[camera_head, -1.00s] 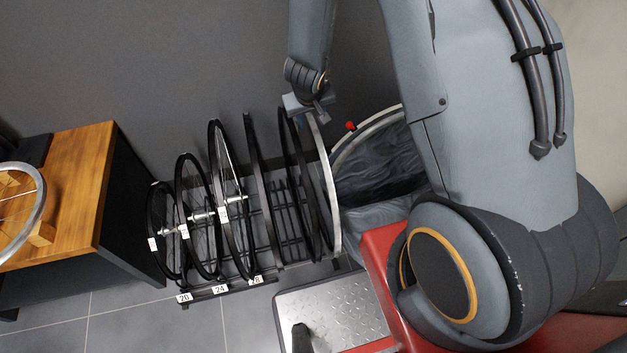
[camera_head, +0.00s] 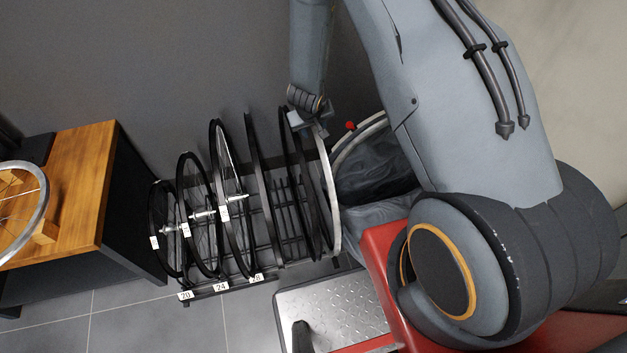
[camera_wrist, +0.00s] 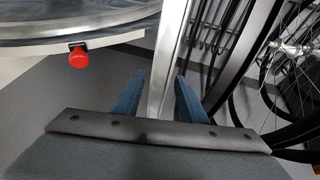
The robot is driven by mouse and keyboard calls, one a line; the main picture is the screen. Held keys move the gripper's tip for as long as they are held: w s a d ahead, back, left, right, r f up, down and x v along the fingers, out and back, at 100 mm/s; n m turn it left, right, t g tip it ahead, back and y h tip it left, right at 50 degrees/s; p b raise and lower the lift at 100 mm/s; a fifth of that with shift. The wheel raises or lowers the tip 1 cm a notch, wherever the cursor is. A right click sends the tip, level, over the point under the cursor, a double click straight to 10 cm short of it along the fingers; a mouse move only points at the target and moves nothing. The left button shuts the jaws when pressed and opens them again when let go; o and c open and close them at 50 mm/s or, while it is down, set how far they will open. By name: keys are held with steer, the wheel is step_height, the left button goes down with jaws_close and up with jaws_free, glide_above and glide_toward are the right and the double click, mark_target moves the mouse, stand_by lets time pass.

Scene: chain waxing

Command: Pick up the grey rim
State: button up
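The grey rim (camera_head: 331,195) stands upright at the right end of the wheel rack, beside several black rims. In the wrist view the grey rim (camera_wrist: 166,65) runs as a pale band between the two blue fingers. My gripper (camera_head: 318,124) is at the top of this rim, and its fingers show in the wrist view (camera_wrist: 160,88). The fingers are apart, one on each side of the rim, with a gap at the left finger. The right finger is very close to the rim; I cannot tell whether it touches.
Black rims (camera_head: 259,190) and spoked wheels (camera_head: 195,215) fill the rack to the left. A round drum (camera_head: 375,165) with a red knob (camera_head: 350,126) is close on the right. A wooden-topped bench (camera_head: 75,180) stands at the left; a metal step plate (camera_head: 335,310) is in front.

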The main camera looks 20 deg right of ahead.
jaws_close()
stand_by(1.4)
